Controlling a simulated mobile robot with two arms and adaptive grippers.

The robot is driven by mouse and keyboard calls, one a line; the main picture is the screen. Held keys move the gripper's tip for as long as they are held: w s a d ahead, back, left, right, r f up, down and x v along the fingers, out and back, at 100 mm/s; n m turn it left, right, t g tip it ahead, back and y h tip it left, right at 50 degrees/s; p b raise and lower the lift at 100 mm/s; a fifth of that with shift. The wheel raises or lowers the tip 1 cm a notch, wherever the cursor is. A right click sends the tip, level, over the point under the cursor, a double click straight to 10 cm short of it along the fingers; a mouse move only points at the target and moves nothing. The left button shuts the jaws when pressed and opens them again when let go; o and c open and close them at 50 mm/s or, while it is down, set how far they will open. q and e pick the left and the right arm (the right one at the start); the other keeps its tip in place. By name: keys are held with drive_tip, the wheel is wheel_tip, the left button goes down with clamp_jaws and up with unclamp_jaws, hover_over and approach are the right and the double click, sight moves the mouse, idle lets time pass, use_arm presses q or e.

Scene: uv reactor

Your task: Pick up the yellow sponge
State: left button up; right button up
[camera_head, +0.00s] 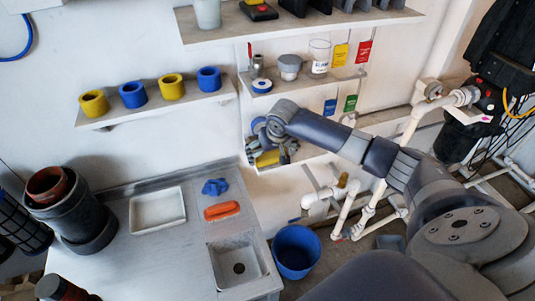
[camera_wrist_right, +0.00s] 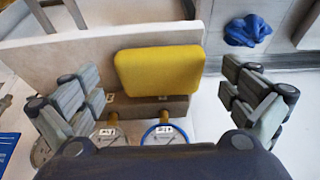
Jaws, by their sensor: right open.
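The yellow sponge (camera_wrist_right: 160,75) is a plain rounded block in the right wrist view. It lies on the small lower shelf, beside two round gauge-like discs. In the head view the sponge (camera_head: 267,158) is partly hidden by my right gripper (camera_head: 280,147), which is over that shelf. In the right wrist view my right gripper (camera_wrist_right: 163,92) is open, with its fingers spread wide on the left and right of the sponge. There is clear space between each finger and the sponge. My left gripper is not in view.
A shelf (camera_head: 195,101) with yellow and blue rings is above. White pipes (camera_head: 371,208) and a blue bucket (camera_head: 297,252) are below my right arm.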

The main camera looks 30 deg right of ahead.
drive_tip(key=shift+x, duration=0.9)
drive_tip(key=shift+r, duration=0.1)
drive_tip(key=c, duration=0.8)
